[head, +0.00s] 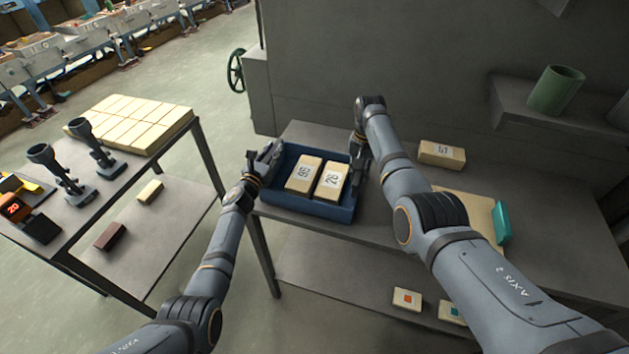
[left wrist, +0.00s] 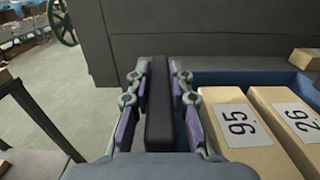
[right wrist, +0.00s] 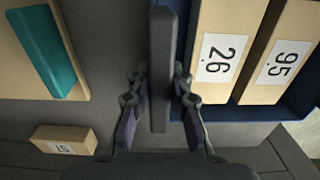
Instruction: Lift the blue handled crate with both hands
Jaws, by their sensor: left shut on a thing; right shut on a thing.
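The blue crate (head: 309,204) is on the grey table, near its left end. Two tan blocks lie in it, one marked 95 (head: 303,174) and one marked 26 (head: 331,181). My left gripper (head: 266,160) is at the crate's left side, shut on a dark handle bar (left wrist: 160,105) that stands between its fingers in the left wrist view. My right gripper (head: 359,153) is at the crate's right side, shut on the other dark handle bar (right wrist: 160,70). The crate looks level; whether its base touches the table I cannot tell.
A tan block marked 57 (head: 442,153) and a teal block (head: 501,222) on a tan board are right of the crate. A grey wall stands behind. A side table (head: 190,137) with tan bricks is at left. A green cup (head: 556,90) sits on a shelf.

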